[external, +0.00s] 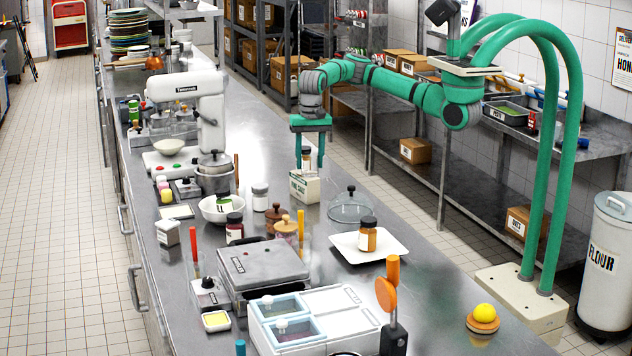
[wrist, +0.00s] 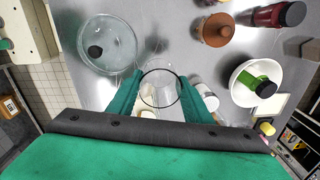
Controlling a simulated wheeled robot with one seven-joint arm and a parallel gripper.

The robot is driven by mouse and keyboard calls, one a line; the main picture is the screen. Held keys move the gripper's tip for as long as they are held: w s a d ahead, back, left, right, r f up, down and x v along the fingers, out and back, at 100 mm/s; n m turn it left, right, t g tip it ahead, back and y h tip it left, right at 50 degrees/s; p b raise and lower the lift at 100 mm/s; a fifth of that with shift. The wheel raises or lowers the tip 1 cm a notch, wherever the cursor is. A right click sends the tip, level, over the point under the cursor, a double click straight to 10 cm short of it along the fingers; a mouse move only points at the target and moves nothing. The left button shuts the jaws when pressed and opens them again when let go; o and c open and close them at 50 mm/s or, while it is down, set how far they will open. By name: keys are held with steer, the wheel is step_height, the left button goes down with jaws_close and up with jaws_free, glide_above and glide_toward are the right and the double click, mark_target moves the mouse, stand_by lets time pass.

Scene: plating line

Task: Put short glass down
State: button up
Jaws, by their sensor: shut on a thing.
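My gripper (external: 310,166) is shut on a short clear glass (wrist: 160,88). In the wrist view the glass's round rim shows between my two green fingers. In the external view the glass is too clear to make out. My gripper is above the steel counter (external: 262,150), in line with a white box labelled as salt (external: 305,188). I cannot tell how far the glass is above the surface.
A glass lid with a black knob (external: 350,207) lies close by; it also shows in the wrist view (wrist: 107,45). Nearby are a white-lidded jar (external: 260,198), a wooden-lidded pot (external: 276,216), a white bowl (external: 222,212) and a white plate (external: 345,251) bearing a jar.

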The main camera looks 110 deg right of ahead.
step_height(320, 180, up, 10)
steer(key=s+d+m, duration=0.2)
steer(key=s+d, duration=0.1)
steer(key=d, duration=0.7)
steer(key=s+d+m, duration=0.2)
steer(key=s+d, duration=0.1)
steer(key=d, duration=0.7)
steer(key=s+d+m, duration=0.2)
steer(key=s+d, duration=0.1)
steer(key=d, duration=0.7)
step_height(320, 180, down, 11)
steer(key=w+d+f, duration=0.6)
steer(key=w+f, duration=0.1)
steer(key=w+d+f, duration=0.3)
steer(key=w, duration=0.1)
steer(key=shift+w+f, duration=0.2)
steer(key=shift+f, duration=0.1)
steer(key=shift+d+f, duration=0.1)
steer(key=shift+f, duration=1.4)
steer(key=shift+f, duration=0.1)
